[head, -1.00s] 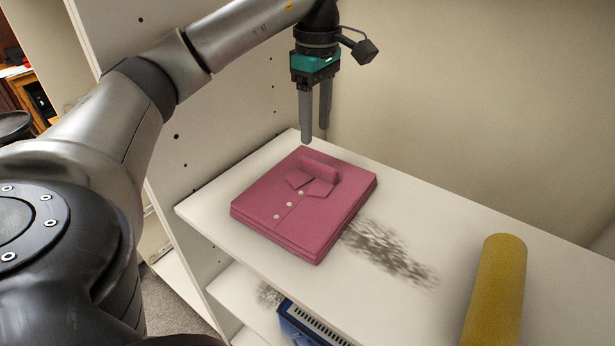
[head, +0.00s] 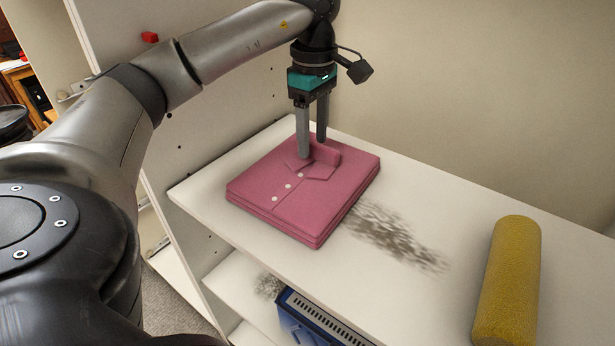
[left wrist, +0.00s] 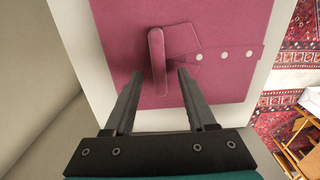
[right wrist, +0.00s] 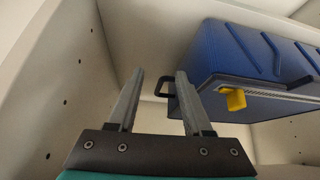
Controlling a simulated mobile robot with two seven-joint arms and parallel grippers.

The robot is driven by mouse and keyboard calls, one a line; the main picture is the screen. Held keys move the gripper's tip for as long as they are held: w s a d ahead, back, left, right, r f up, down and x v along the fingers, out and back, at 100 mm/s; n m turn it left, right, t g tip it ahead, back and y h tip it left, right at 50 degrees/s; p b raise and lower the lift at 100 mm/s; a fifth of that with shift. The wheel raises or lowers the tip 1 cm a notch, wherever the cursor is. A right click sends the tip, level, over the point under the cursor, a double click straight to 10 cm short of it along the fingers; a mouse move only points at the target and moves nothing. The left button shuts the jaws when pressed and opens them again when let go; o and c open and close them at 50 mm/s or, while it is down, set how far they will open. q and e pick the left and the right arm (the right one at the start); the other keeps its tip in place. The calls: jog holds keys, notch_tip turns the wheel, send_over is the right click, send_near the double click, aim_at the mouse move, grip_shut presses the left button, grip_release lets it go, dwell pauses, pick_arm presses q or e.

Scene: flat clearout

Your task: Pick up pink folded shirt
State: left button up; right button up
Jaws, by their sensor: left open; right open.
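The pink folded shirt (head: 310,195) lies flat on the upper white shelf, with its collar toward the back and light buttons down its front. My left gripper (head: 313,152) is open, pointing down at the collar end of the shirt. In the left wrist view, the raised collar roll (left wrist: 157,62) of the shirt stands between and just ahead of the open fingers (left wrist: 157,85). I cannot tell whether the fingertips touch the cloth. My right gripper (right wrist: 158,85) is open and empty in the right wrist view, beside a blue case; it does not show in the head view.
A yellow roll (head: 508,280) lies on the upper shelf (head: 440,220) at the right. A dark smudge (head: 390,235) marks the shelf beside the shirt. The blue case (right wrist: 260,65) with a yellow latch is on the lower shelf. A side panel and a back wall bound the shelf.

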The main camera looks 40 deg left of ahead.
pick_arm(q)
jog(key=shift+f+b, duration=0.35)
jog(key=shift+f, duration=0.4)
pick_arm(e)
jog(key=shift+w+a+f+t+y, duration=0.15)
jog(key=shift+w+a+t+y, duration=0.25)
jog(key=shift+w+a+t, duration=0.55)
pick_arm(q)
jog(key=shift+c, duration=0.3)
pick_arm(e)
jog(key=shift+s, duration=0.1)
pick_arm(q)
grip_shut()
